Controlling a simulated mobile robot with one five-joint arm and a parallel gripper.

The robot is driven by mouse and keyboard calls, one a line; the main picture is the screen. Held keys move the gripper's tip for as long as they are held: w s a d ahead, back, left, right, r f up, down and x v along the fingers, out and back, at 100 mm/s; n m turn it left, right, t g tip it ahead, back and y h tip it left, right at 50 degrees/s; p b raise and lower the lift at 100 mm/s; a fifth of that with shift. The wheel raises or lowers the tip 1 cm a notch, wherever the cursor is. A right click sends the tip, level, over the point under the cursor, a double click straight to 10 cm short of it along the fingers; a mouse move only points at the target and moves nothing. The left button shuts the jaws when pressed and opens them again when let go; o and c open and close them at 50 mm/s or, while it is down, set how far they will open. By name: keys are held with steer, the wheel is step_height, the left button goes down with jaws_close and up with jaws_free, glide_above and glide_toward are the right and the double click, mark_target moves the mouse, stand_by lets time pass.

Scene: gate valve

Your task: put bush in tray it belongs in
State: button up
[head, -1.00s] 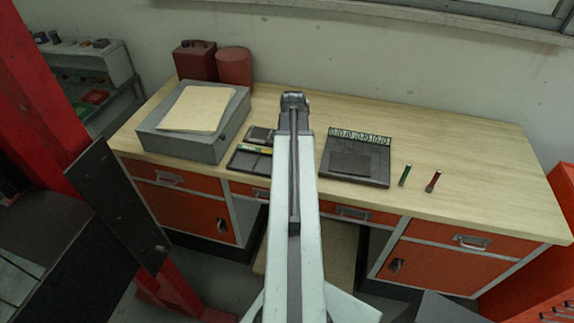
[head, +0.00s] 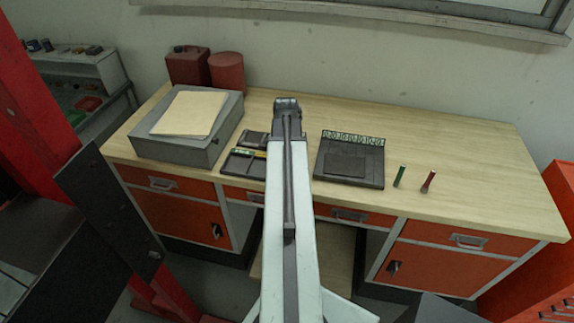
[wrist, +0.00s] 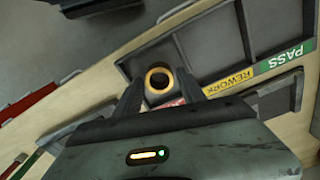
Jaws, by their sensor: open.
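The bush is a dark round piece with a brass-coloured ring (wrist: 159,80) in the wrist view. It shows between the two fingertips of my gripper (wrist: 160,90), which is open around it. The black sorting tray (wrist: 190,42) has a green PASS label, a yellow REWORK label and a red label mostly hidden by a finger. The bush shows over the end compartment by the red label; whether it rests on the floor there I cannot tell. In the head view the sorting tray (head: 240,163) sits left of my arm; the bush is hidden there.
A small dark tray (head: 254,138) lies behind the sorting tray. A grey box (head: 186,140) with a paper stands left. A larger black tray (head: 349,167), a green pin (head: 399,176) and a red pin (head: 428,181) are right. The right of the wooden bench is clear.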

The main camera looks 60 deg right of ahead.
step_height(320, 180, up, 12)
steer(key=p, duration=1.1)
steer(key=shift+f, duration=0.15)
steer(key=shift+s, duration=0.1)
